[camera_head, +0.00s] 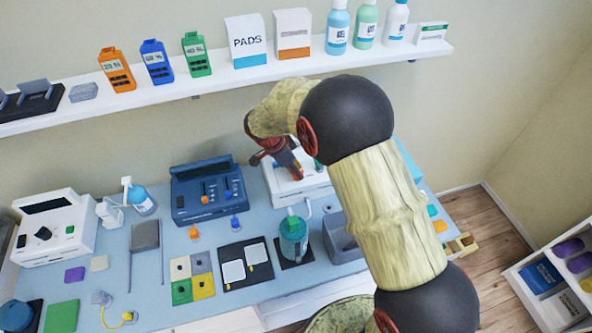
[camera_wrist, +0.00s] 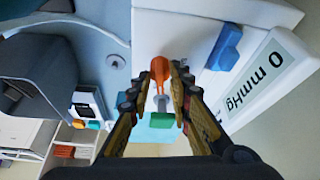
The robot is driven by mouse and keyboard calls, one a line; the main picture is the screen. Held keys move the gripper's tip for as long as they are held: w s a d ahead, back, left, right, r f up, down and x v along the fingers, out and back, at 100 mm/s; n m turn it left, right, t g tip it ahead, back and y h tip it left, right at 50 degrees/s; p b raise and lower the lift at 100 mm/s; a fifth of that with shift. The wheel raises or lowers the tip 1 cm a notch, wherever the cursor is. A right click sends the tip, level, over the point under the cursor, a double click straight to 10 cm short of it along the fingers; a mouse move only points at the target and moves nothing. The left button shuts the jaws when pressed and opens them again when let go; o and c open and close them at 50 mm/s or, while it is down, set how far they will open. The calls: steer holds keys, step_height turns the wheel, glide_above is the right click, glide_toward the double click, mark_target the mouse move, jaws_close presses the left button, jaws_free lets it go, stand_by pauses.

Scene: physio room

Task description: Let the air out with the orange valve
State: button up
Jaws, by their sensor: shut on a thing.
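The orange valve (camera_wrist: 158,66) sticks out from the white unit (camera_wrist: 170,28) in the wrist view, between the fingertips of my gripper (camera_wrist: 161,79). My gripper is shut on it. The unit's display (camera_wrist: 268,75) reads 0 mmHg. A blue part (camera_wrist: 223,46) and a green part (camera_wrist: 162,120) sit on the unit near the valve. In the head view my gripper (camera_head: 292,170) is over the white unit (camera_head: 309,187) at the back of the table, and my arm hides part of the unit.
A dark blue device (camera_head: 205,190) stands left of the unit. A teal jug (camera_head: 292,238) and a grey bin (camera_head: 343,238) stand in front of it. A shelf (camera_head: 225,77) with boxes and bottles runs above. Pads and a white device (camera_head: 52,231) occupy the left.

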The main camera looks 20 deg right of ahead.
steer(key=shift+n+b, duration=0.4)
steer(key=shift+b, duration=0.05)
jaws_close()
steer(key=n+b, duration=0.1)
steer(key=n+t+b, duration=0.1)
steer(key=n+b, duration=0.1)
steer(key=shift+s+f+n+t+y, duration=0.1)
steer(key=shift+n+t+y, duration=0.2)
steer(key=n, duration=0.2)
steer(key=n+t+y+b, duration=0.1)
steer(key=n, duration=0.1)
steer(key=shift+s+d, duration=0.15)
steer(key=shift+d, duration=0.05)
steer(key=shift+r+n+t+y+p, duration=0.3)
steer(key=shift+n+y+p, duration=0.3)
steer(key=shift+n, duration=0.6)
steer(key=n+p, duration=0.2)
steer(key=p, duration=0.1)
steer(key=shift+r+y, duration=0.1)
steer(key=shift+y, duration=0.2)
steer(key=n+p, duration=0.2)
steer(key=p, duration=0.2)
steer(key=shift+d+y, duration=0.1)
steer(key=shift+y, duration=0.3)
steer(key=shift+n+t+p, duration=0.3)
steer(key=shift+p, duration=0.65)
steer(key=shift+f+n+p, duration=0.25)
steer(key=shift+n+p, duration=0.15)
steer(key=shift+p, duration=0.55)
